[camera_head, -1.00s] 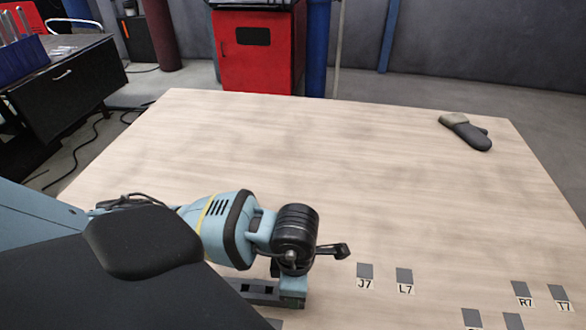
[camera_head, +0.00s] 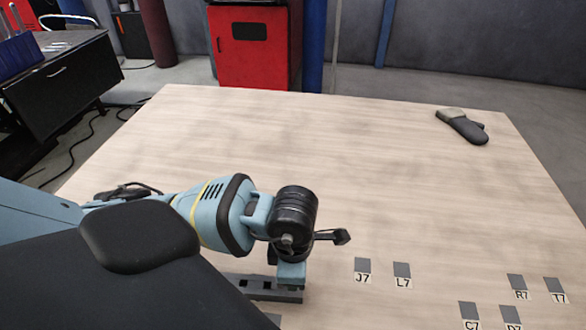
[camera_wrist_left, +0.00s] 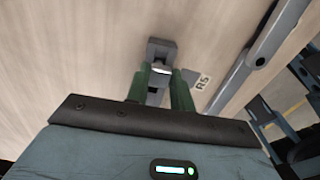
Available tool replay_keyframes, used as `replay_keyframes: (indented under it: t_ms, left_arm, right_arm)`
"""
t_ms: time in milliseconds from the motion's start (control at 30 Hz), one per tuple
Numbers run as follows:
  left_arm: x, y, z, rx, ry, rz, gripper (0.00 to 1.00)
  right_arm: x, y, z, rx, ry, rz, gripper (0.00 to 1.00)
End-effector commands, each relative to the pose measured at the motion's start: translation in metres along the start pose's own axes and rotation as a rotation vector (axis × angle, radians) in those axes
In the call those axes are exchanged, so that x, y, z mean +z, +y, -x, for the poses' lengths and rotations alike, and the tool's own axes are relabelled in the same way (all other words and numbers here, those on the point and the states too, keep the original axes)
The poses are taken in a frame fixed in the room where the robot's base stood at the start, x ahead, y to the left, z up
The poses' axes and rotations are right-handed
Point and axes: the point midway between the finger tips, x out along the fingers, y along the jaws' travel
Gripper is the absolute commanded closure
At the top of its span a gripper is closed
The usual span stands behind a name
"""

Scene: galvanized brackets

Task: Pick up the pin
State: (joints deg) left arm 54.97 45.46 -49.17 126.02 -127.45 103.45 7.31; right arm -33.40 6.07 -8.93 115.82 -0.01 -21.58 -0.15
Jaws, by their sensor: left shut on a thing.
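My left gripper shows in the left wrist view (camera_wrist_left: 161,84), with its two green fingers close together. Between the fingertips is a small bright metal piece, which looks like the pin (camera_wrist_left: 160,70). A grey block lies right at the fingertips, and I cannot tell whether it is joined to the pin. The gripper is shut on this small piece. In the head view my left wrist hangs over the table's near side, and neither fingertips nor pin can be made out there. My right gripper is not in view.
The wooden table (camera_head: 300,140) is mostly clear. Labelled grey patches, such as J7 (camera_head: 362,264) and L7 (camera_head: 402,269), lie near its front. A red cabinet (camera_head: 252,50) stands behind the table.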

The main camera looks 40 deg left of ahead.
Motion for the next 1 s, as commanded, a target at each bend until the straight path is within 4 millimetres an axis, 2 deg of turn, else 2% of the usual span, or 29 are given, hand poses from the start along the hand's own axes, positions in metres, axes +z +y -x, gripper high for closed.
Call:
replay_keyframes:
  t_ms: [33, 400, 600, 800, 1000]
  left_arm:
    - [0.001, 0.001, 0.010, 0.003, -0.004, 0.000, 1.00]
    - [0.009, -0.087, 0.014, -0.004, -0.005, -0.008, 1.00]
    - [0.013, -0.130, 0.020, 0.000, -0.004, -0.005, 1.00]
    - [0.015, -0.151, 0.022, 0.002, -0.002, -0.001, 1.00]
    - [0.015, -0.159, 0.022, 0.001, -0.001, 0.000, 1.00]
  right_arm:
    - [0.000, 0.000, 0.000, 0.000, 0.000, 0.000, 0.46]
    - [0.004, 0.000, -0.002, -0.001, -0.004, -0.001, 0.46]
    - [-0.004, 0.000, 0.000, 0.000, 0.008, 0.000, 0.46]
    - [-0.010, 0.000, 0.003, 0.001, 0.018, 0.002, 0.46]
    - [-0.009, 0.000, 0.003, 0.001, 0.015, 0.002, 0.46]
